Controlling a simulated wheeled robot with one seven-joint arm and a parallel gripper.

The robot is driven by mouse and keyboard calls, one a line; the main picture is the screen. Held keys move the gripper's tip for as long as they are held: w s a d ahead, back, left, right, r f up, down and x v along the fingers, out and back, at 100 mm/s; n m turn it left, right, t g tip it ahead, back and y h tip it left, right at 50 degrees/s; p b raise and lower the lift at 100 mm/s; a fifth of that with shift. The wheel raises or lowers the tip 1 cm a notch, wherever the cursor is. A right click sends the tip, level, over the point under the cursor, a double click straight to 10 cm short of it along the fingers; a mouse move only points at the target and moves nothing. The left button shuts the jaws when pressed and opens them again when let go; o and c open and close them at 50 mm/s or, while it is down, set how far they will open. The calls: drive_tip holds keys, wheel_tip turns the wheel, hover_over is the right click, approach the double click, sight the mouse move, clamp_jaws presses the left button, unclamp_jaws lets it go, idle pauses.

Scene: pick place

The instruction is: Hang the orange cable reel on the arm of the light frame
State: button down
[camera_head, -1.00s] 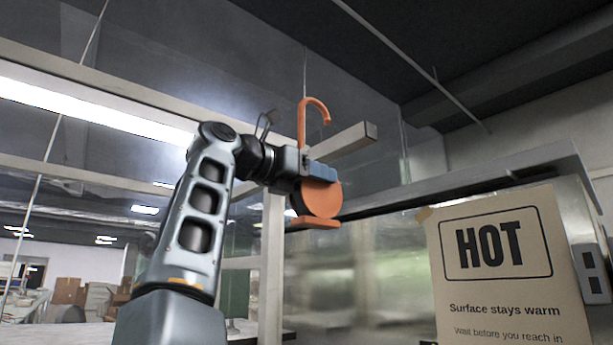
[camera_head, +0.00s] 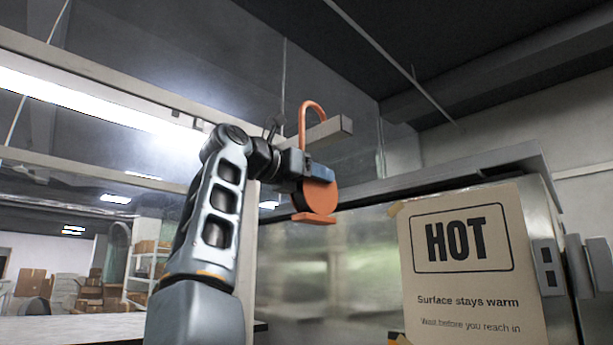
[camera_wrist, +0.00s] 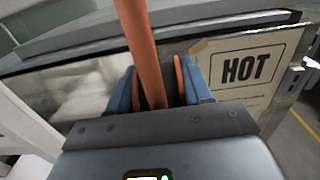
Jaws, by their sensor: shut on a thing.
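The orange cable reel (camera_head: 317,197) is upright, with a tall hook (camera_head: 302,125) above it. My gripper (camera_head: 320,172) is shut on the reel, with its blue fingers at the base of the hook's shank. In the wrist view the shank (camera_wrist: 140,45) rises between the fingers (camera_wrist: 155,92). The pale arm of the light frame (camera_head: 330,132) passes behind the shank. The hook's bend stands above this arm and its tip drops out of sight behind the arm's top edge. Whether hook and arm touch, I cannot tell.
A metal cabinet with a HOT sign (camera_head: 463,250) stands to the right, below and beside the reel. The frame's long beam with a bright light (camera_head: 90,105) crosses the left. Shelves and boxes (camera_head: 95,292) are far back.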

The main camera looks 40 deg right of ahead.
sight(322, 195)
drive_tip(key=shift+d, duration=1.45)
drive_tip(key=shift+f+b, duration=0.8)
drive_tip(key=shift+f, duration=0.7)
drive_tip(key=c, duration=0.7)
unclamp_jaws()
drive_tip(key=o, duration=0.3)
drive_tip(key=shift+f, duration=0.15)
drive_tip(key=shift+a, duration=0.1)
drive_tip(key=a+b, duration=0.2)
drive_tip(key=a, duration=0.5)
drive_tip(key=shift+a, duration=0.35)
drive_tip(key=shift+s, duration=0.1)
